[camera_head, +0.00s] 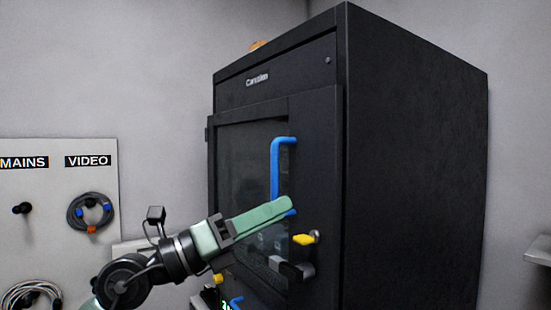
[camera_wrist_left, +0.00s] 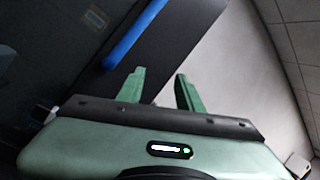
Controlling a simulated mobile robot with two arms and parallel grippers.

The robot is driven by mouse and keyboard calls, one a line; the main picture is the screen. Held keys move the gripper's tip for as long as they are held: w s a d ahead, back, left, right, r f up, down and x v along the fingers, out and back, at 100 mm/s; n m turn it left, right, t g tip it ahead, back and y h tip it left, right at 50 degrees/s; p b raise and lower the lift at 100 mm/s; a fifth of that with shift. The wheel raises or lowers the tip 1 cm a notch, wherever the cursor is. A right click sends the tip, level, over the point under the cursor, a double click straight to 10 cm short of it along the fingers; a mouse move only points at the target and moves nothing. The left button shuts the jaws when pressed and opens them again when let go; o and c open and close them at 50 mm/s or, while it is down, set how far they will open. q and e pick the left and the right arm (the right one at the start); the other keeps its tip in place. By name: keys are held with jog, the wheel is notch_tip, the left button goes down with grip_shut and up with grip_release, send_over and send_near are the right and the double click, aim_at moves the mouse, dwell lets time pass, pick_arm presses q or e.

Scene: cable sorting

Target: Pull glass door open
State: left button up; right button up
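The black cabinet (camera_head: 415,170) has a dark glass door (camera_head: 240,165) on its front, and the door looks closed. A blue vertical handle (camera_head: 275,170) is on the door's right side. My left gripper (camera_head: 290,204) has green fingers and reaches from the left across the handle's lower end. In the left wrist view the fingers (camera_wrist_left: 160,86) are apart with nothing between them. The blue handle (camera_wrist_left: 135,35) passes left of the left finger there, not between the fingers. Whether a finger touches it cannot be told. My right gripper is not in view.
A yellow knob (camera_head: 304,240) and a dark latch (camera_head: 291,269) sit below the handle. Another blue handle (camera_head: 237,301) shows at the bottom edge. A cable board (camera_head: 60,200) labelled MAINS and VIDEO is at left. A shelf edge (camera_head: 540,258) is at far right.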

aim_at(275, 162)
pick_arm(q)
jog(key=w+a+r+m+t+y, duration=0.1)
jog(key=a+r+m+t+y, duration=0.1)
jog(key=a+r+t+y, duration=0.4)
jog(key=shift+w+d+r+g+y+p, duration=0.3)
jog(key=shift+w+d+p, duration=0.35)
jog(key=shift+w+d, duration=0.45)
jog(key=shift+w+d+r+g+y+p, duration=0.3)
jog(key=shift+w+d+p, duration=0.3)
jog(key=shift+w+d, duration=0.4)
jog(key=shift+w+d+r+g+y+p, duration=0.2)
jog(key=shift+w+d+r+g+p, duration=0.15)
jog(key=shift+w+d+p, duration=0.55)
jog(key=shift+w+d, duration=0.1)
jog(key=shift+d, duration=0.1)
grip_shut()
